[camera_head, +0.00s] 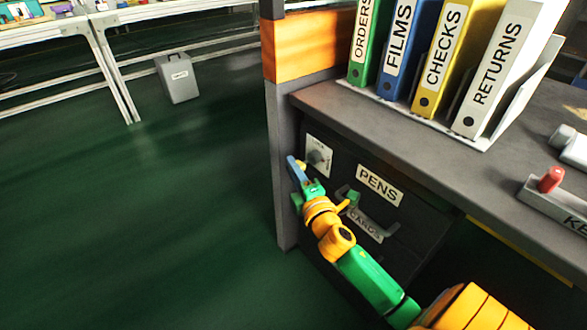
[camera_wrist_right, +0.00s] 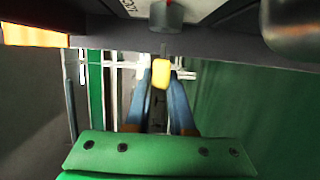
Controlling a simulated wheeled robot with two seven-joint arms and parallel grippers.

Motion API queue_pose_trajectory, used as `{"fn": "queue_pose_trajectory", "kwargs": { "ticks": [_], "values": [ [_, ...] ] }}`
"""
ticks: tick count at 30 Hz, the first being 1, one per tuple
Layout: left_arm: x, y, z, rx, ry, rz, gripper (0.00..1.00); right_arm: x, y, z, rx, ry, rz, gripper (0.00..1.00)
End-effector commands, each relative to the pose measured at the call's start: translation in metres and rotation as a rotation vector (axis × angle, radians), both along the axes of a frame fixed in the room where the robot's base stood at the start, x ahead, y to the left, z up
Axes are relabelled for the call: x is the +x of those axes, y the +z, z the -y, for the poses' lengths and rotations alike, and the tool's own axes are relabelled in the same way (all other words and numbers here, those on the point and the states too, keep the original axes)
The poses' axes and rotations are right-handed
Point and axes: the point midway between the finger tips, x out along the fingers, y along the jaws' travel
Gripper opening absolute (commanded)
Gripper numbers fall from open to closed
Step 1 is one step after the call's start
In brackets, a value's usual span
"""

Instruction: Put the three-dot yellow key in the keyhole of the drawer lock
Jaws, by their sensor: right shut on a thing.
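The drawer lock (camera_head: 318,156) is a pale plate with a round grey cylinder, on the dark drawer front left of the "PENS" label. In the right wrist view the lock cylinder (camera_wrist_right: 166,14) shows at the top. My right gripper (camera_head: 293,165) is just left of the lock plate. Its blue fingers are shut on the yellow key (camera_wrist_right: 161,76), whose head shows between the fingertips. A thin shaft seems to point from the head toward the lock, with the key apart from the cylinder. The dots and keyhole cannot be made out. My left gripper is not in view.
The "PENS" drawer label (camera_head: 380,185) and handles lie right of my gripper. The desk top (camera_head: 420,125) overhangs the drawers and bears labelled binders (camera_head: 440,60). A grey key tray (camera_head: 555,205) with a red piece (camera_head: 552,179) stands at right. Open green floor lies left.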

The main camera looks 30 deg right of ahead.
Motion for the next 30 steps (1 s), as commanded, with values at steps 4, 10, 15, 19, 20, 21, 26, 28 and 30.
{"fn": "queue_pose_trajectory", "kwargs": {
  "ticks": [4,10,15,19,20,21,26,28,30],
  "values": [
    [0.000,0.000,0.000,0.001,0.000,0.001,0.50,0.000,0.000,0.000,0.000,0.000,0.000,0.00],
    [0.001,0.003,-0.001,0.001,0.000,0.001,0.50,0.000,0.001,0.000,-0.001,0.000,0.001,0.00],
    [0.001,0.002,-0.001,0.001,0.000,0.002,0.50,0.000,0.000,0.000,-0.001,0.000,0.001,0.00],
    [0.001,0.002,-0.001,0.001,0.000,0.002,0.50,0.000,0.000,0.001,-0.001,0.000,0.001,0.00],
    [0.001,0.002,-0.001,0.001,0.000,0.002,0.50,0.000,0.000,0.002,-0.001,0.000,0.000,0.00],
    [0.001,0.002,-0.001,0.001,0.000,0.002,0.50,0.000,0.000,0.003,-0.001,0.000,0.000,0.00],
    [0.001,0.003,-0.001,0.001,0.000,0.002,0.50,0.001,0.000,0.007,-0.002,0.000,0.000,0.00],
    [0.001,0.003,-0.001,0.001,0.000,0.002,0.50,0.001,0.000,0.008,-0.003,0.000,-0.001,0.00],
    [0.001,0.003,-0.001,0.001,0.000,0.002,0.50,0.001,0.000,0.010,-0.003,0.001,-0.001,0.00]
  ]
}}
